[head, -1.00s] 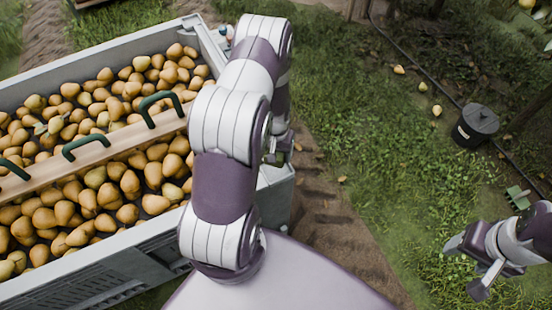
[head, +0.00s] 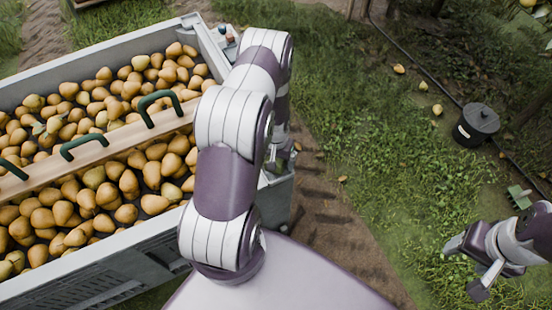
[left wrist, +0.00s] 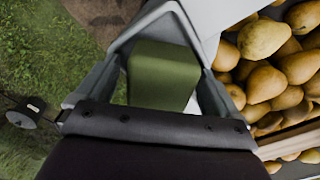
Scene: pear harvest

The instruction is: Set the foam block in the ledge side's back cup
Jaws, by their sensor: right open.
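The green foam block (left wrist: 163,75) sits between the fingers of my left gripper (left wrist: 160,45) in the left wrist view. The fingers appear closed on its sides. In the head view my left gripper (head: 280,158) is mostly hidden behind its own arm, beside the right end of the pear bin. The bin's pale ledge (head: 207,42) shows at its far right corner, with small items on it. The cups cannot be made out, and my arm hides the nearer part of the ledge. My right gripper (head: 468,267) is open and empty over the grass at the lower right.
The grey bin (head: 120,245) is full of pears, with a wooden board (head: 110,145) bearing green handles across it. A black bucket (head: 476,125) stands on the grass beside a dark hose (head: 425,72). A small green object (head: 518,197) lies near my right arm.

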